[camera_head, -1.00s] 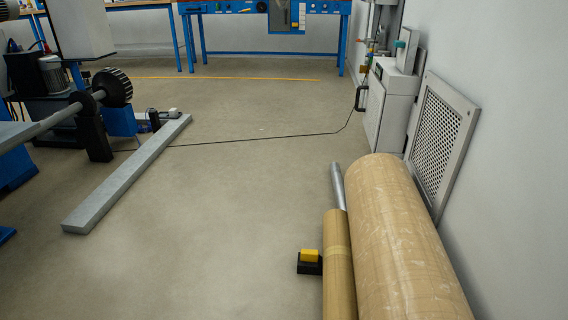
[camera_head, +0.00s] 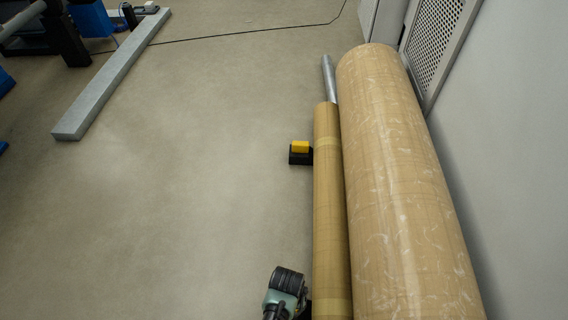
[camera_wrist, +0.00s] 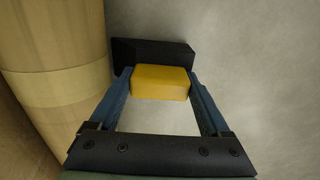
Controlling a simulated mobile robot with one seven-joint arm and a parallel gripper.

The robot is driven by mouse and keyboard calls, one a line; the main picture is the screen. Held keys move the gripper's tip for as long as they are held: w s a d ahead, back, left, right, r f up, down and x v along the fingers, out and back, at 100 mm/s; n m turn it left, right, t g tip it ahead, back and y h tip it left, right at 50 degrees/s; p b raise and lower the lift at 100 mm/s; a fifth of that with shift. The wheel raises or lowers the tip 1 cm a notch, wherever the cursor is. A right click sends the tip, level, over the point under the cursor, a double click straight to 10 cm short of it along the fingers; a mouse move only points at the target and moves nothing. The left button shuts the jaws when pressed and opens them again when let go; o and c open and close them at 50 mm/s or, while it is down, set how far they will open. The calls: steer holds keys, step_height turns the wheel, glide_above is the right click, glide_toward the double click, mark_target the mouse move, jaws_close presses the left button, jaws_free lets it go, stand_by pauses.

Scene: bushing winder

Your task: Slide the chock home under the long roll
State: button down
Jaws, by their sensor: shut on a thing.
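In the wrist view my gripper (camera_wrist: 158,78) is shut on the yellow block (camera_wrist: 161,83) of a black chock (camera_wrist: 150,52), one blue finger on each side. The chock's left end is close to a tan roll (camera_wrist: 58,80) with a paler band; I cannot tell whether they touch. In the head view the slim long roll (camera_head: 327,210) lies along the left of a much thicker roll (camera_head: 400,180). My wrist (camera_head: 286,284) is low beside the slim roll's near part, where it hides the held chock. A second black chock (camera_head: 299,160) with a yellow top sits farther along the slim roll's left side.
A grey metal core (camera_head: 328,75) sticks out of the slim roll's far end. A long grey beam (camera_head: 110,75) lies on the floor at left. A dark cable (camera_head: 250,34) crosses the back. A perforated panel (camera_head: 430,45) leans at the right wall. The middle floor is clear.

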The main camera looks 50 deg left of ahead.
steer(key=shift+w+d, duration=0.55)
steer(key=shift+w, duration=0.2)
jaws_free()
steer(key=shift+d, duration=0.1)
step_height(320, 180, up, 13)
steer(key=p, duration=1)
